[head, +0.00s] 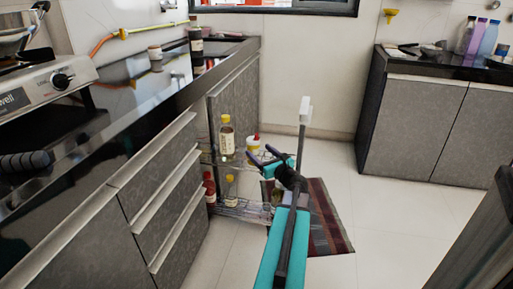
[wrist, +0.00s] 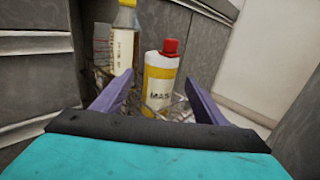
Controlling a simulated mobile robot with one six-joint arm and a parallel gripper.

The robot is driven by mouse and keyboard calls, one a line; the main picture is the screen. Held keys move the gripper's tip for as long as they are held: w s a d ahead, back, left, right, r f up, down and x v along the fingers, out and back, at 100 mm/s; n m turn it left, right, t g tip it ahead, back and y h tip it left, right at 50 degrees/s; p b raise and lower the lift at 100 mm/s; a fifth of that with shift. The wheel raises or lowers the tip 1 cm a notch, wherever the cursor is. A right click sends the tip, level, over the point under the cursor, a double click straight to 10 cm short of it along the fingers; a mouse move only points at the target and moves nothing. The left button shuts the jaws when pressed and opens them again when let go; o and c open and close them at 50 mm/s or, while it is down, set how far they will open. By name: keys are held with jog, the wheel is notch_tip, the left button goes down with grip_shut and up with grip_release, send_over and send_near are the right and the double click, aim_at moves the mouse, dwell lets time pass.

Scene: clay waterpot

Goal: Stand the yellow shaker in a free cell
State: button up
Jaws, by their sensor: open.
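The yellow shaker (head: 252,142), white and yellow with a red cap, stands on the upper tier of a pulled-out wire rack (head: 245,209). In the wrist view the shaker (wrist: 160,82) is upright, and its lower part is hidden. My gripper (head: 257,150) is open, pointing at the shaker. In the wrist view its purple fingers (wrist: 159,77) lie to either side of the shaker, with a gap on the right; I cannot tell whether the left finger touches it. Cell dividers are too small to make out.
A yellow-capped bottle (head: 227,139) stands left of the shaker and also shows in the wrist view (wrist: 123,45). The lower tier holds a dark red bottle (head: 209,189) and another yellow-capped bottle (head: 230,190). Drawers (head: 165,205) flank the rack; a striped mat (head: 325,220) lies right.

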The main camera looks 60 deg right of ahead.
jog(key=p+v, duration=0.2)
jog(key=v, duration=0.6)
dwell(0.9)
